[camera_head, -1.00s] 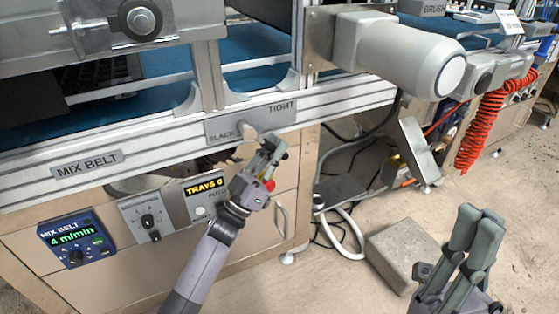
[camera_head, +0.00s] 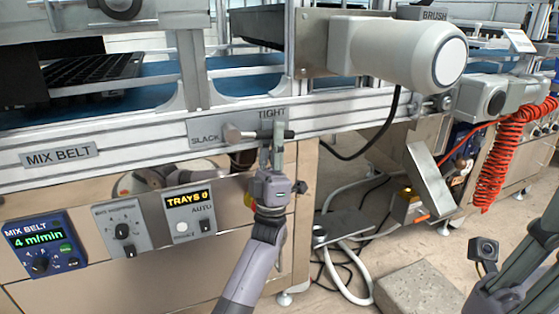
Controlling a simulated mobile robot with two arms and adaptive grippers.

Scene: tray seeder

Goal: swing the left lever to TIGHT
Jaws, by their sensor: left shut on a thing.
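The lever (camera_head: 248,134) sits on a grey plate (camera_head: 203,128) on the front rail, with SLACK at the left and TIGHT at the upper right. Its round hub is at the left, and its arm points right, nearly level, below the word TIGHT. My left gripper (camera_head: 277,138) comes up from below and is shut on the lever's outer end, which the fingers partly hide. My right gripper (camera_head: 540,235) is at the lower right, away from the lever. It is partly cut off by the picture edge, so its jaws are unclear.
Below the rail are a MIX BELT display (camera_head: 45,245), a knob panel (camera_head: 122,228) and a TRAYS panel (camera_head: 189,212). A pale motor (camera_head: 395,52) juts out at upper right. A red coiled hose (camera_head: 492,165) hangs at right. A concrete block (camera_head: 420,290) lies on the floor.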

